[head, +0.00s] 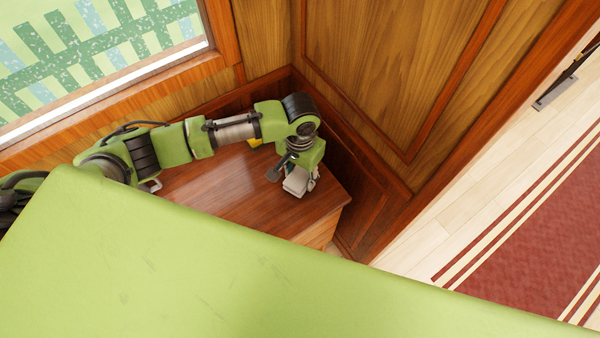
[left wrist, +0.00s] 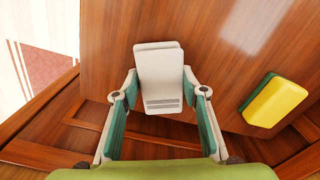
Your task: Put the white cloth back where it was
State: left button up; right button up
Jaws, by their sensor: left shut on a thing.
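The white cloth (left wrist: 158,65) is a folded, flat block with grey stripes near one end. In the left wrist view it lies between the two fingers of my left gripper (left wrist: 160,82), which is shut on it. In the head view the white cloth (head: 296,186) shows under my left gripper (head: 300,178), over the right part of the brown wooden table top (head: 225,185). I cannot tell whether the cloth touches the wood. My right gripper is not in view.
A yellow and green sponge (left wrist: 275,102) lies on the wood beside the cloth; it shows partly behind my arm in the head view (head: 255,142). Wood-panelled walls (head: 390,70) close off the back and right. A red carpet (head: 540,230) lies on the floor at right.

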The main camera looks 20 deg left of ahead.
aim_at(300, 176)
pick_arm(q)
jog(key=o, duration=1)
notch_tip(300, 176, up, 12)
jog(key=shift+b, duration=1.1)
